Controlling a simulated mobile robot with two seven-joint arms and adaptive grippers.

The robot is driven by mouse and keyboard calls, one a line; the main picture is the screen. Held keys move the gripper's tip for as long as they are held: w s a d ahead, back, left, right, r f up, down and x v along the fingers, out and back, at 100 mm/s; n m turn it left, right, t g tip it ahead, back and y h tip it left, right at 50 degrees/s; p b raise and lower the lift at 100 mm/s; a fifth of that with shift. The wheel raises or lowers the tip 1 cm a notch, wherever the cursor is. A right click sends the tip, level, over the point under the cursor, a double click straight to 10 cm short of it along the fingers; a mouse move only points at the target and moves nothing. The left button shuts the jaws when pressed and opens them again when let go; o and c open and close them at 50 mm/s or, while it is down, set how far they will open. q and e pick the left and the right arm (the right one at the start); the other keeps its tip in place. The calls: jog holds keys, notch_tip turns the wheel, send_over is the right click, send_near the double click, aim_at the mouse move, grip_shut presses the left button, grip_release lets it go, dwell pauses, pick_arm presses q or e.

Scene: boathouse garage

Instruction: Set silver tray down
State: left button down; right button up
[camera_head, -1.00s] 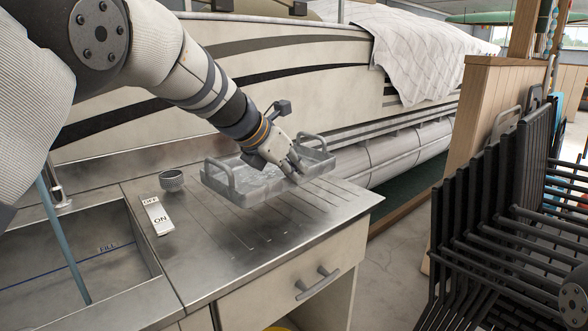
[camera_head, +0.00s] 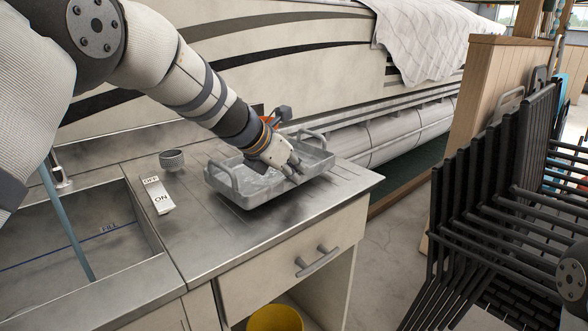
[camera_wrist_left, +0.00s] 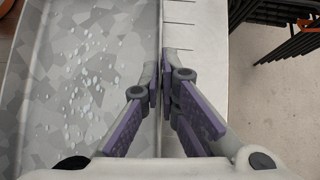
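The silver tray (camera_head: 262,199) is a shallow grey metal tray with a loop handle at each end. It is level at the ribbed drainboard (camera_head: 215,245) beside the sink; whether it touches the surface or hangs just above it is hard to tell. In the left wrist view, the fingers (camera_wrist_left: 163,88) pinch the tray's wall, one on each side, with the tray's speckled floor (camera_wrist_left: 85,90) to the left. My right gripper is out of view.
A drawer (camera_head: 295,262) and a yellow bucket (camera_head: 275,319) are below.

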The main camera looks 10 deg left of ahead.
pick_arm(q)
jog(key=shift+f, duration=0.5)
jog(key=shift+f, duration=0.25)
jog(key=c, duration=1.8)
grip_release()
jog(key=shift+o, duration=0.4)
jog(key=shift+f, duration=0.15)
jog(key=c, duration=0.4)
